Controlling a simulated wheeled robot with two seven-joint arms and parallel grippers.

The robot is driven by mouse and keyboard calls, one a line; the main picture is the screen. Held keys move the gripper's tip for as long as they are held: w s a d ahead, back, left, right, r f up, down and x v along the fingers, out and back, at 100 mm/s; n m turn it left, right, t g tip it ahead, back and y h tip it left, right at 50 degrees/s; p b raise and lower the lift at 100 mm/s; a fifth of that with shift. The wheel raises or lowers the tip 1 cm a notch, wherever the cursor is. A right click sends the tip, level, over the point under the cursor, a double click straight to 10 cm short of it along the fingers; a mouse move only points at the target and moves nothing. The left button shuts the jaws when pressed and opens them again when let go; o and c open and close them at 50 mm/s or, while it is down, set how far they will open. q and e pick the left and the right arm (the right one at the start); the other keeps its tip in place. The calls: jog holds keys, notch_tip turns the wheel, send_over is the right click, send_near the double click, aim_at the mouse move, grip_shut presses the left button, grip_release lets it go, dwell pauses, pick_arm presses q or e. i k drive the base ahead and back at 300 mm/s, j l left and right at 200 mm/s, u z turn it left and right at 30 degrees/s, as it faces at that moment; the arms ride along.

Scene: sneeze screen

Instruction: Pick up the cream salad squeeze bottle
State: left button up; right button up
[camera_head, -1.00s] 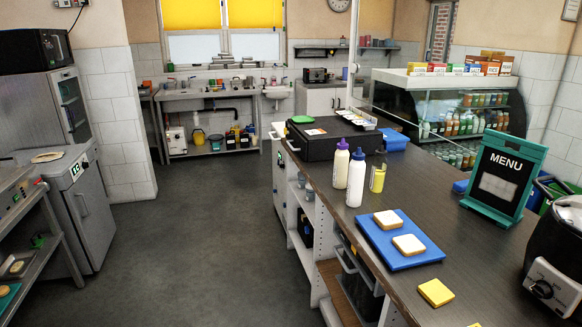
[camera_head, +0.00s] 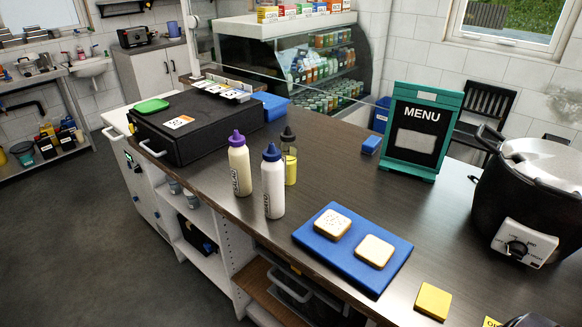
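The cream salad squeeze bottle (camera_head: 239,168) stands upright on the dark counter (camera_head: 330,165). It has a purple cap and dark lettering down its side, too small to read surely. A white squeeze bottle (camera_head: 273,188) with a dark blue cap stands close to its right and a little nearer. A clear container with a black top and yellow contents (camera_head: 290,167) stands just behind the white bottle, partly hidden by it. Neither of my grippers shows in the view.
A black case (camera_head: 190,140) stands on the counter left of the bottles. A blue board (camera_head: 340,262) with two bread slices lies to their right. A menu stand (camera_head: 415,135) and a black cooker (camera_head: 525,215) stand farther right. Counter left and in front of the cream bottle is narrow.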

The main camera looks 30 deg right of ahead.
aim_at(238, 152)
jog(key=i+j+z, duration=0.25)
jog(key=z, duration=0.2)
jog(key=i+j+z, duration=0.6)
jog(key=j+z, duration=0.35)
jog(key=i+j+z, duration=0.15)
jog(key=j+z, duration=0.3)
